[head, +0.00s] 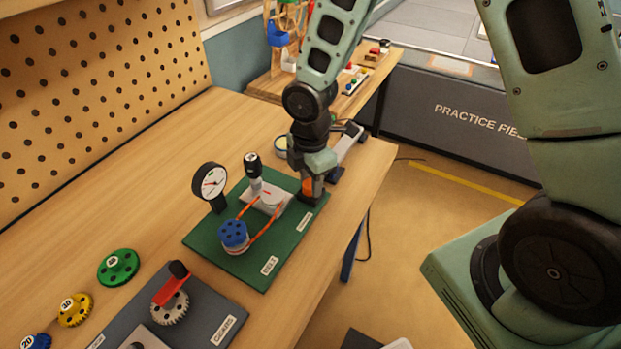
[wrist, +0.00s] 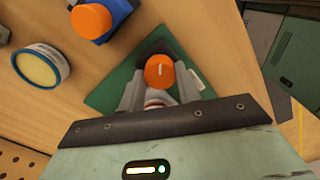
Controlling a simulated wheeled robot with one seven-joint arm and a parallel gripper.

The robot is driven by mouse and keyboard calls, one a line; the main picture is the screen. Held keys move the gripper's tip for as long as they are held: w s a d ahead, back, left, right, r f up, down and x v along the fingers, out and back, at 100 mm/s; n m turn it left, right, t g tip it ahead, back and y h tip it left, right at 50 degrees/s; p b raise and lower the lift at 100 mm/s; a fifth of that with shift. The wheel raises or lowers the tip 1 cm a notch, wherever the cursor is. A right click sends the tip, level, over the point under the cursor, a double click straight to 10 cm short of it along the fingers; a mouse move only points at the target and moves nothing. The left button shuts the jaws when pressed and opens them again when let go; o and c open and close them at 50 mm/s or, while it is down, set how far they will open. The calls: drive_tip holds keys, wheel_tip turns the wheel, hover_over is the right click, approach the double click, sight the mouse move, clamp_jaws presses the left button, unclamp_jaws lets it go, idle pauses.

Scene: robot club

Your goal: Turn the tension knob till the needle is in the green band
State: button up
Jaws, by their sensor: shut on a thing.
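The orange tension knob (wrist: 160,72) with a white mark sits at one end of a green board (head: 215,248). My gripper (head: 311,188) points down over that corner of the board. In the wrist view its fingers (wrist: 160,84) are closed on both sides of the knob. In the head view the fingers mostly hide the knob. A round gauge (head: 210,182) with a white face and dark rim stands at the board's left edge. Its reddish needle slants across the face; I cannot make out the green band or whether the needle is in it.
An orange belt runs from a blue-topped pulley (head: 234,235) to a grey block (head: 268,198) on the board. A tin (wrist: 40,67) and a blue box with an orange top (wrist: 92,20) stand nearby. Coloured gears (head: 118,267) and a grey board (head: 200,318) lie at front left.

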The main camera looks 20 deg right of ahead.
sight(310, 183)
drive_tip(key=m, duration=0.6)
drive_tip(key=shift+m+b, duration=0.3)
drive_tip(key=shift+b, duration=0.1)
drive_tip(key=m, duration=0.5)
drive_tip(key=shift+w+m, duration=0.1)
drive_tip(key=shift+m, duration=0.3)
drive_tip(key=o, duration=1)
drive_tip(key=shift+c, duration=0.2)
wheel_tip(310, 183, up, 18)
drive_tip(key=b, duration=0.1)
drive_tip(key=shift+f, duration=0.25)
